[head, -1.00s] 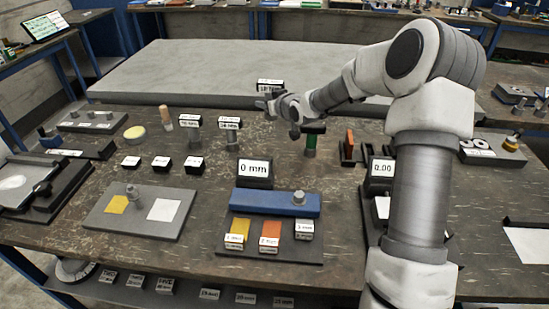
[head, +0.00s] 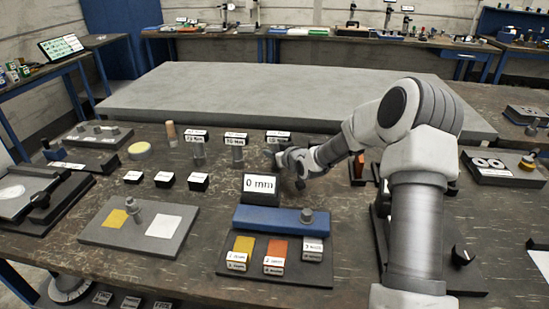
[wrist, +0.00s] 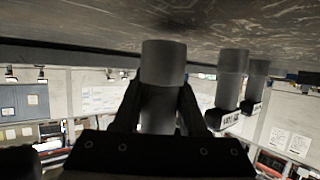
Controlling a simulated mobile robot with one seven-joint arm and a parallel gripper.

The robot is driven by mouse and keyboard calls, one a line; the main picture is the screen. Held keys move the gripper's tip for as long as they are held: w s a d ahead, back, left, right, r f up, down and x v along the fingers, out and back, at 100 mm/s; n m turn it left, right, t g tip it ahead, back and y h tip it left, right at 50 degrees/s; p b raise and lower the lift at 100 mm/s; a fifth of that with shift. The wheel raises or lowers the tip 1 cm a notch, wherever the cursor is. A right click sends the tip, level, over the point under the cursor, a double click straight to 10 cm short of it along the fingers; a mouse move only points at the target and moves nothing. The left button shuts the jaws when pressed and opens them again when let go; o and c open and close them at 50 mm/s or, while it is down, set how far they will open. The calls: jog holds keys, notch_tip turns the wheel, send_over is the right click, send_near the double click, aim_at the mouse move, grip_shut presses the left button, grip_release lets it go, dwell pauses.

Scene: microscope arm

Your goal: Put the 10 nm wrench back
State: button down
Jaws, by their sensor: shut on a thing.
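My gripper (head: 277,155) is shut on a grey cylindrical tool, the wrench (wrist: 163,65), whose white label (head: 278,136) shows above the fingers. The label's print is too small to read surely. In the wrist view the gripper (wrist: 158,105) has one finger on each side of the cylinder. The cylinder's free end points to the tabletop; whether it touches is unclear. Two similar labelled tools stand upright to its left, a middle one (head: 237,155) and a left one (head: 199,151). They also appear at the right in the wrist view, the nearer one (wrist: 231,80) in front.
A 0 mm display (head: 260,187) and a blue bar (head: 280,219) stand in front of the gripper. Several black label blocks (head: 165,180) sit at left. A large grey slab (head: 240,90) lies behind. An orange block (head: 357,168) is by my arm.

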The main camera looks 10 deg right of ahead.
jog(key=shift+f, duration=0.5)
jog(key=shift+f, duration=0.2)
jog(key=shift+c, duration=2.3)
grip_release()
jog(key=shift+r, duration=0.2)
jog(key=p+v, duration=0.2)
jog(key=v, duration=1)
